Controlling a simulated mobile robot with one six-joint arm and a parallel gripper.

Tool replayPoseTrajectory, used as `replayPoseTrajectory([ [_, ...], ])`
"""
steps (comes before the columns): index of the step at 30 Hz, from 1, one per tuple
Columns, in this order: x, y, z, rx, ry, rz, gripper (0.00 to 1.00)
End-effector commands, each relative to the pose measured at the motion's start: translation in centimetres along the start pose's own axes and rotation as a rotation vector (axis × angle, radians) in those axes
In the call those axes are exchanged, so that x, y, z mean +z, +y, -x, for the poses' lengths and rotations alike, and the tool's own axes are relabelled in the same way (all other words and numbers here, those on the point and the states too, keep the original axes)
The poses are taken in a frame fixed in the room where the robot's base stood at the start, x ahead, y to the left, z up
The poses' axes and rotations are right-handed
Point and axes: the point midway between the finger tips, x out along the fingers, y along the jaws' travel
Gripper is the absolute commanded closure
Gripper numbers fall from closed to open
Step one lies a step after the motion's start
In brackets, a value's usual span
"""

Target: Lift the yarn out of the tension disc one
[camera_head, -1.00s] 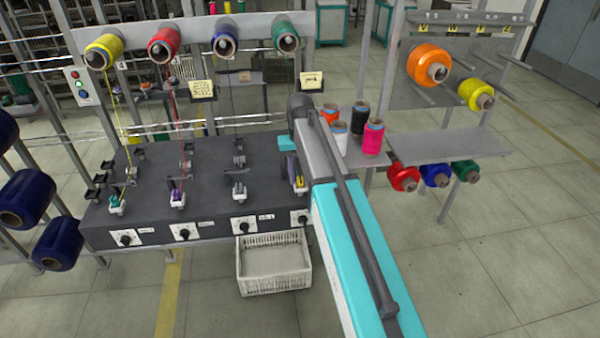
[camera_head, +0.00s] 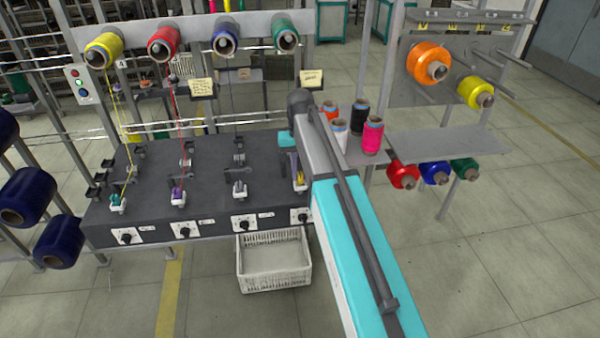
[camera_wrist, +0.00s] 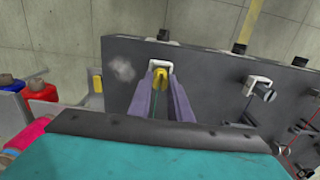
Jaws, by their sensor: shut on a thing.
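My gripper (camera_wrist: 160,80) has its two purple-grey fingers on either side of a small yellow bobbin (camera_wrist: 159,76) at a white bracket (camera_wrist: 162,65) on the dark machine. A thin green yarn (camera_wrist: 154,108) shows between the fingers. In the head view my arm covers most of this rightmost station; a bit of the bobbin and fingers shows at its left edge. Its green supply spool (camera_head: 286,41) hangs above, with yarn running down. Tension disc one cannot be made out behind my arm.
The dark machine top (camera_head: 150,170) carries other stations to the left, with yellow (camera_head: 103,50) and red (camera_head: 163,44) spools above. A white crate (camera_head: 273,281) stands in front. Cones, including a pink one (camera_head: 373,136), stand on the shelf (camera_head: 440,145) to the right.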

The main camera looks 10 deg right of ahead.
Motion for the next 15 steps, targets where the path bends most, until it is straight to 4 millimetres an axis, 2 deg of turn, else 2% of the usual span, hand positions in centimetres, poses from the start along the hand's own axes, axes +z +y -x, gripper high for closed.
replayPoseTrajectory([
  [1, 0.0, 0.0, 0.8, 0.000, 0.000, 0.000, 1.00],
  [9, 0.0, 0.0, 2.8, 0.000, 0.000, 0.000, 1.00],
  [15, 0.0, 0.0, 3.2, 0.000, 0.000, 0.000, 1.00],
])
